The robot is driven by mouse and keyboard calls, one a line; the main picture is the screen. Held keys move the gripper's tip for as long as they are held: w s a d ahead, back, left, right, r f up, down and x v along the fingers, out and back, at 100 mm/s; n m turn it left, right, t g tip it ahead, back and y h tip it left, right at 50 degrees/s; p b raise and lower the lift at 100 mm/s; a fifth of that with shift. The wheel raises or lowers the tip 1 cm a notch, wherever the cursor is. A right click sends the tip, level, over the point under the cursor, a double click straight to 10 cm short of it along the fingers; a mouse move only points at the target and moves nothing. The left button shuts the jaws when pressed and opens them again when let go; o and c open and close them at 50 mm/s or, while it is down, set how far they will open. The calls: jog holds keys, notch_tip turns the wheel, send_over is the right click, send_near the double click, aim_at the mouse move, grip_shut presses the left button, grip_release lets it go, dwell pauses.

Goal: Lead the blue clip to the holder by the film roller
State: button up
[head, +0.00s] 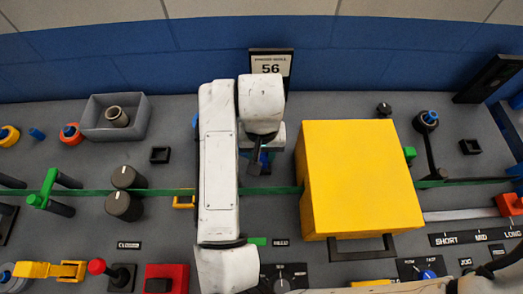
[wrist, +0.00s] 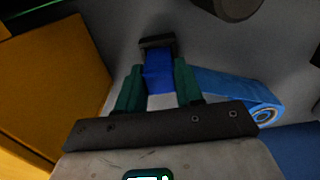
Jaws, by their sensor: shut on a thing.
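My gripper (wrist: 159,82) is shut on the blue clip (wrist: 158,70), which sits between its two green fingers in the wrist view. A black piece (wrist: 157,42) lies at the clip's far end; I cannot tell whether it is part of the clip or a holder. In the head view my gripper (head: 262,160) is beside the yellow box, mostly covered by my arm. A small black square frame (head: 160,154) is at left and another (head: 470,146) at right; I cannot tell which is the holder.
A large yellow box (head: 355,175) stands right of my gripper and also fills the wrist view's left side (wrist: 60,75). A green band (head: 90,192) crosses the panel. Two dark knobs (head: 125,190) and a grey tray (head: 95,125) are at left. A sign (head: 271,62) stands behind.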

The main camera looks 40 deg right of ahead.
jog(key=shift+f, duration=0.2)
jog(key=shift+f+b, duration=0.6)
jog(key=shift+f, duration=0.05)
jog(key=o, duration=1.1)
jog(key=shift+o, duration=0.2)
notch_tip(320, 180, up, 7)
jog(key=p, duration=0.6)
jog(key=shift+r, duration=0.1)
